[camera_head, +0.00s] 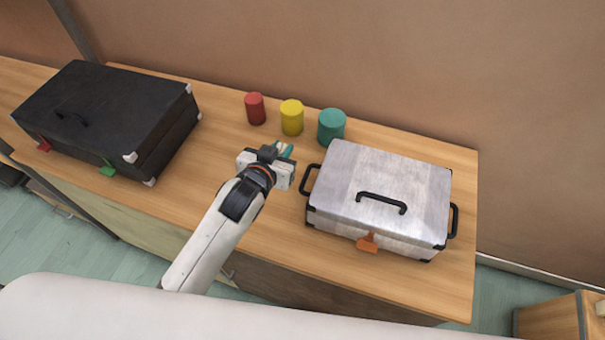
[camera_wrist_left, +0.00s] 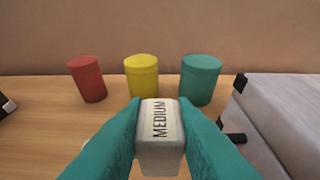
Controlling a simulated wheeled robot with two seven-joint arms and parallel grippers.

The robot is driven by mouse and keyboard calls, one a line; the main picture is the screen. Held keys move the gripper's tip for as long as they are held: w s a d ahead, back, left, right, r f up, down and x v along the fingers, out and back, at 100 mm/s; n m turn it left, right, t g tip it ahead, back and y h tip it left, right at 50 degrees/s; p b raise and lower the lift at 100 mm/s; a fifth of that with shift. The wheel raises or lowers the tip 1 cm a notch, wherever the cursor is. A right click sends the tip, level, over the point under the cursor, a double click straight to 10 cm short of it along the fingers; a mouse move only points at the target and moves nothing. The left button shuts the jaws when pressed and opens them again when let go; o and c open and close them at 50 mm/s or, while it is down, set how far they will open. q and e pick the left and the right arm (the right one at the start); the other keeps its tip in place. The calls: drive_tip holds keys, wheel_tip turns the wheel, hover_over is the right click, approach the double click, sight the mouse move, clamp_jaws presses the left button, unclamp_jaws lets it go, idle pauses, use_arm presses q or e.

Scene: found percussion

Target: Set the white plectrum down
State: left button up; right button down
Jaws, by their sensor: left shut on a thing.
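The white plectrum (camera_wrist_left: 160,136) carries the word MEDIUM and shows in the left wrist view between teal fingertips. My left gripper (camera_wrist_left: 158,145) is shut on it. In the head view my left gripper (camera_head: 284,150) is over the wooden counter, in front of the yellow and teal cylinders and left of the silver case. The plectrum is too small to make out clearly in the head view. Whether it touches the counter cannot be told. My right gripper is not in view.
Red (camera_head: 255,108), yellow (camera_head: 292,117) and teal (camera_head: 331,126) cylinders stand in a row near the wall. A silver case (camera_head: 380,195) with black handles is on the right, a black case (camera_head: 110,115) on the left.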

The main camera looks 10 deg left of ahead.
use_arm(q)
drive_tip(key=shift+f, duration=1.65)
wheel_tip(320, 180, down, 2)
drive_tip(key=shift+f+b, duration=0.2)
drive_tip(key=shift+b, duration=0.2)
drive_tip(key=shift+a+f, duration=0.1)
drive_tip(key=shift+f, duration=0.3)
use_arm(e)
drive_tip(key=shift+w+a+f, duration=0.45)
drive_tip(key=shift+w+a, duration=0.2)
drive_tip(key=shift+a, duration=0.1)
use_arm(q)
drive_tip(key=o, duration=0.9)
drive_tip(key=shift+f, duration=0.1)
drive_tip(key=shift+o, duration=0.4)
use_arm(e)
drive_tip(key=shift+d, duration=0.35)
